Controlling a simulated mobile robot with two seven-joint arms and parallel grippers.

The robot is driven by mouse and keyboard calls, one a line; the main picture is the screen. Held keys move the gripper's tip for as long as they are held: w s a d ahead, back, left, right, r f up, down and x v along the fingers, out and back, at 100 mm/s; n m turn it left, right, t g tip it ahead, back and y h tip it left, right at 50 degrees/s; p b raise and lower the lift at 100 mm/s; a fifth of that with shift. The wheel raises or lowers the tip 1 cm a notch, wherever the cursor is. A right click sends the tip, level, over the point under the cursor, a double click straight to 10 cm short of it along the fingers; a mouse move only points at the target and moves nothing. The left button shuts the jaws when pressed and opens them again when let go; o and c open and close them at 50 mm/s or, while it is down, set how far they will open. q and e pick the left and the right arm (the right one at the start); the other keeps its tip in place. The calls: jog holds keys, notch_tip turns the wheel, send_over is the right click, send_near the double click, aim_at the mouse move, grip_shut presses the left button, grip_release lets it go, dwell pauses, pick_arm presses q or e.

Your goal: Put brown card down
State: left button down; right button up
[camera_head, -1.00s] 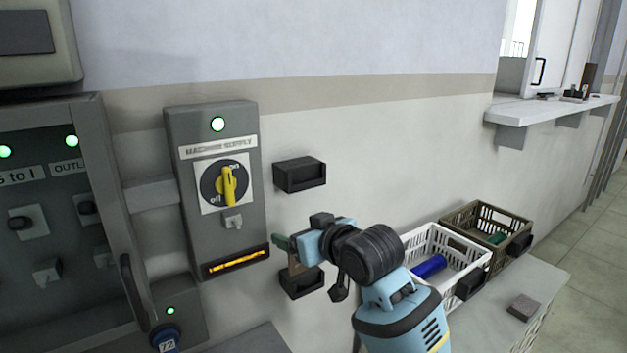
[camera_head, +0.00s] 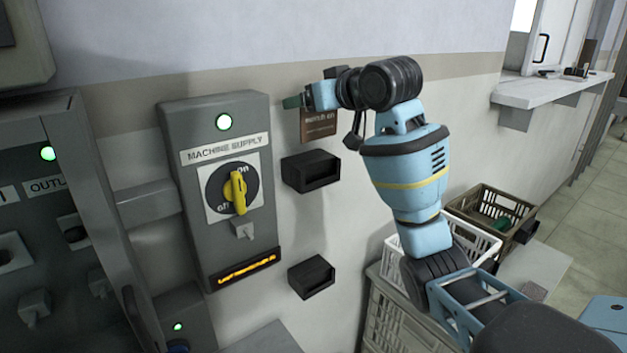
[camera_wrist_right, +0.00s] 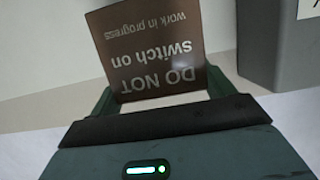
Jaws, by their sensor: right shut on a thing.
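The brown card (camera_head: 319,126) hangs from my right gripper (camera_head: 296,102) in front of the wall. In the right wrist view the card (camera_wrist_right: 150,50) reads upside down "DO NOT switch on work in progress", and the green fingers (camera_wrist_right: 163,97) are shut at its edge. The card is just above the upper black wall holder (camera_head: 311,171); a small gap shows between them. A lower black holder (camera_head: 312,277) is on the wall below; no card shows in it. My left gripper is not in view.
The grey machine supply box (camera_head: 220,110) with its yellow rotary switch (camera_head: 238,193) is left of the holders. A white crate (camera_head: 470,240) and a brown crate (camera_head: 485,192) stand right, partly behind my right arm. A white shelf (camera_head: 550,90) is far right.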

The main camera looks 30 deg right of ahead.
jog(key=shift+s+f, duration=0.1)
jog(key=shift+f, duration=4.9)
jog(key=shift+f, duration=0.1)
jog(key=shift+f, duration=0.1)
jog(key=o, duration=1)
jog(key=shift+c, duration=0.2)
